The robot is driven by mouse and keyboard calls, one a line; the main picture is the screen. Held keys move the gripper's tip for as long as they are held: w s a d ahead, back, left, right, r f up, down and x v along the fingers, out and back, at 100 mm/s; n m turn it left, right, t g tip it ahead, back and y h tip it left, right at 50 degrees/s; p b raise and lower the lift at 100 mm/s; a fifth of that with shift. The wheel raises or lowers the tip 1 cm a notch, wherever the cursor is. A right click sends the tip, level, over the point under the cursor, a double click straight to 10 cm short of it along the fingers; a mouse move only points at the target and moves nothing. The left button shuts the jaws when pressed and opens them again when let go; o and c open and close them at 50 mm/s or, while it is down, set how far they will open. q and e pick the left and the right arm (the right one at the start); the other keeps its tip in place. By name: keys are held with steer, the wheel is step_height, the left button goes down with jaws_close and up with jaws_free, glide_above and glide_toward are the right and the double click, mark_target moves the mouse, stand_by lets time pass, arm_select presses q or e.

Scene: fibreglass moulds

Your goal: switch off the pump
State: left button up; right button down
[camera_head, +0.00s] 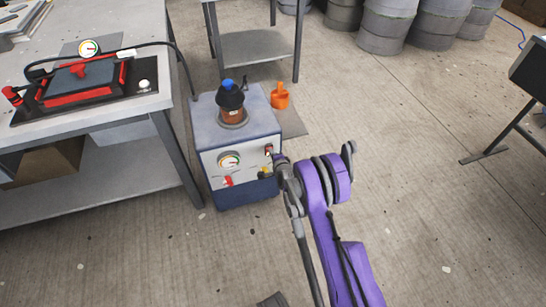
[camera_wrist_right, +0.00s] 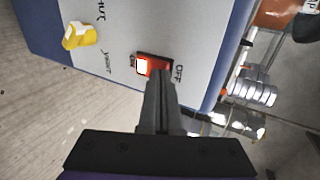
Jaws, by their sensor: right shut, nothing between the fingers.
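The pump (camera_head: 240,145) is a blue-grey box on the floor beside the workbench, with a dial gauge and a red lever on its front. Its power switch (camera_wrist_right: 154,65) is a small red rocker, bright white at the ON end, with OFF printed at the other end. In the head view the switch (camera_head: 268,149) is at the panel's upper right. My right gripper (camera_head: 277,160) is shut and empty, its fingertips (camera_wrist_right: 158,82) right at the switch near the OFF side. I cannot tell whether they touch it. My left gripper is not in view.
A yellow valve knob (camera_wrist_right: 80,35) sits close to the switch on the panel. The workbench (camera_head: 120,128) with a red-framed mould (camera_head: 82,80) and hose stands left. Floor to the right is free.

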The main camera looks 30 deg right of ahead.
steer(key=shift+w+r+b, duration=0.15)
steer(key=shift+w+b, duration=0.25)
steer(key=shift+d+r, duration=0.1)
steer(key=shift+r, duration=0.75)
steer(key=shift+s, duration=0.1)
